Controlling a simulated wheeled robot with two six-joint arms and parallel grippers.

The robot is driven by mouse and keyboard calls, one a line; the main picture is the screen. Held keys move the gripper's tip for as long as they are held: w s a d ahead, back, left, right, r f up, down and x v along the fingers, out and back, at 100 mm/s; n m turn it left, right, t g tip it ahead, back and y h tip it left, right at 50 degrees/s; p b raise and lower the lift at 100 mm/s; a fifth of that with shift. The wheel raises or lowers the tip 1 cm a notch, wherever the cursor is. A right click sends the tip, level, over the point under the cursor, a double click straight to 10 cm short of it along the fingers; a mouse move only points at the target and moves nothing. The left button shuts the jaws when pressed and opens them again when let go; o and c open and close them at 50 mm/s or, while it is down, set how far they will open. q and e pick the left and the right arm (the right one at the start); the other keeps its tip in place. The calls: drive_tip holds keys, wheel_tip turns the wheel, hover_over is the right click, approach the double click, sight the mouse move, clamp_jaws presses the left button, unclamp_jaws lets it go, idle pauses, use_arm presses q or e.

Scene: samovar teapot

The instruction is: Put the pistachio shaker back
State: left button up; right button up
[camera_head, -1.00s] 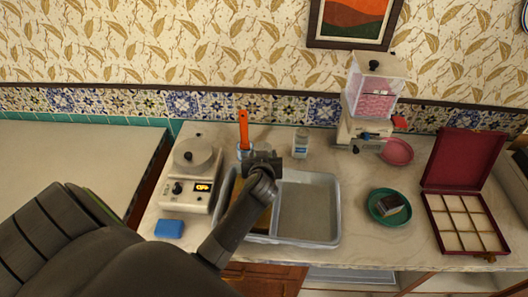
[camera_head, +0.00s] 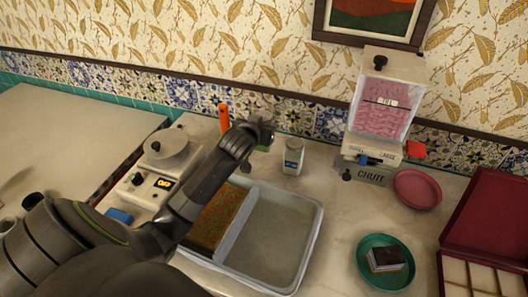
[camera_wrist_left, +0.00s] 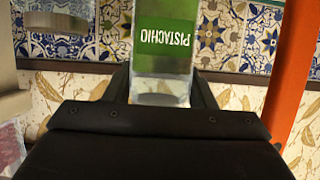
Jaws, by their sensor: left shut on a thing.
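My left gripper (camera_head: 257,130) is shut on the pistachio shaker, above the back of the counter. In the left wrist view the pistachio shaker (camera_wrist_left: 163,38) shows its green label and clear end between the fingers. Another shaker (camera_head: 293,155), with a white and blue label, stands upright on the counter just right of the gripper. My right gripper is not in view.
An orange-handled tool (camera_head: 224,117) stands left of the gripper, close by in the wrist view (camera_wrist_left: 295,70). A grey tray (camera_head: 306,235) lies in front. A pink-filled dispenser (camera_head: 382,108) and pink plate (camera_head: 417,190) are right. Counter between shaker and dispenser is clear.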

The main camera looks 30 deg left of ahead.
use_arm(q)
wheel_tip(320, 180, down, 3)
drive_tip(key=shift+s+a+r, duration=0.1)
drive_tip(key=shift+s+r, duration=0.05)
wheel_tip(320, 180, down, 4)
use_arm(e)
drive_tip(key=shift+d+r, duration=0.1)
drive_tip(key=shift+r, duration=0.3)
use_arm(q)
drive_tip(key=shift+f, duration=0.2)
drive_tip(key=shift+f, duration=0.1)
drive_tip(key=o, duration=1.1)
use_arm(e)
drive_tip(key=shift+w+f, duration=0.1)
